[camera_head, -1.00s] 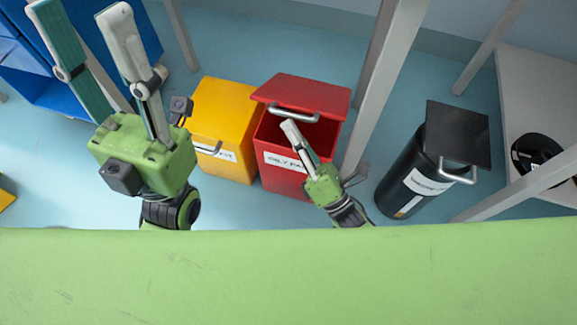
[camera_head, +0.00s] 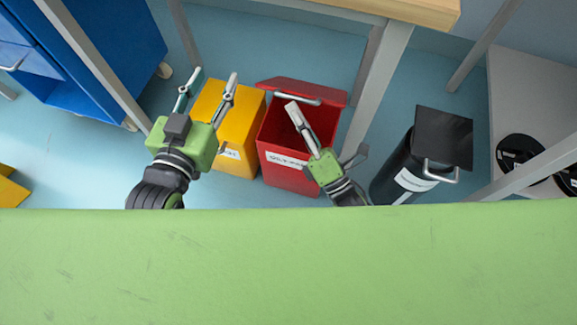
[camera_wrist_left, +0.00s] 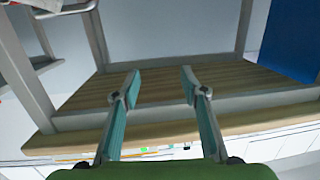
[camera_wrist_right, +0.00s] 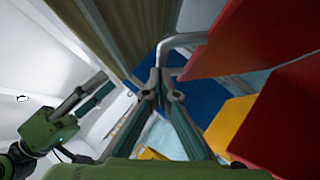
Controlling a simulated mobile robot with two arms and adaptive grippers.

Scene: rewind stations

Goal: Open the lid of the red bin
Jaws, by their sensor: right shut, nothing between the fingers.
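The red bin (camera_head: 290,178) stands on the floor, with its dark inside showing. Its red lid (camera_head: 318,90) is raised and tilted up at the back, with a metal handle (camera_head: 290,94) along its front edge. My right gripper (camera_head: 293,107) is shut and empty in front of the lid, just below the handle. In the right wrist view the handle (camera_wrist_right: 190,38) curves just beyond the fingertips (camera_wrist_right: 160,75), and the lid (camera_wrist_right: 222,42) is on the right. I cannot tell if they touch. My left gripper (camera_head: 214,76) is open and empty, left of the red bin over the yellow bin.
The yellow bin (camera_head: 238,120) stands left of the red bin. A black bin (camera_head: 393,172) with a black lid (camera_head: 445,135) stands to the right. A table leg (camera_head: 375,90) rises behind and right of the red bin. A blue cabinet (camera_head: 110,60) is at the left.

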